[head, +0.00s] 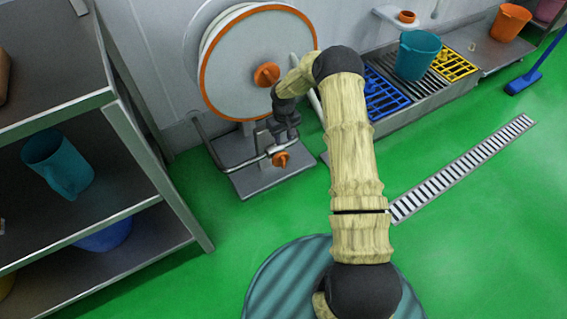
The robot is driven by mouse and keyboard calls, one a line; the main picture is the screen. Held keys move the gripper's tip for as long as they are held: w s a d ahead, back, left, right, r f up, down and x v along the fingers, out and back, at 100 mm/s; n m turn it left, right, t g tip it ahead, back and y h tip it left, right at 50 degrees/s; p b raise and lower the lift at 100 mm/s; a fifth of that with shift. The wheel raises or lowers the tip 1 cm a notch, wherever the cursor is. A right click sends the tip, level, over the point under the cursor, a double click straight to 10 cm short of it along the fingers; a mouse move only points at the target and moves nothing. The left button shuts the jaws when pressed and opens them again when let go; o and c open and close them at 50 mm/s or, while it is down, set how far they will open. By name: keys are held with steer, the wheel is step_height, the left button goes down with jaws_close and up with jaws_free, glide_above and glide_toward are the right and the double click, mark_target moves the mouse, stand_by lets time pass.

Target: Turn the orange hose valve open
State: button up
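The orange hose valve (281,159) is a small orange handle on a metal pipe low in front of the hose reel. The hose reel (235,60) is a large pale disc with an orange rim and an orange hub knob (267,74). My gripper (270,138) is dark and points down just above the pipe and the valve, a little up and left of the orange handle. Its fingers are small and blend with the dark wrist, so I cannot tell whether they are open or touch the valve.
A metal shelf (62,116) with a teal jug (57,163) stands at left. A teal bucket (417,54) stands on a grated bench with blue and yellow grids at upper right.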

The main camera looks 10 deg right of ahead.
mark_target(283, 158)
step_height(283, 158, down, 16)
steer(key=b, duration=0.7)
steer(key=shift+f, duration=0.1)
jaws_close()
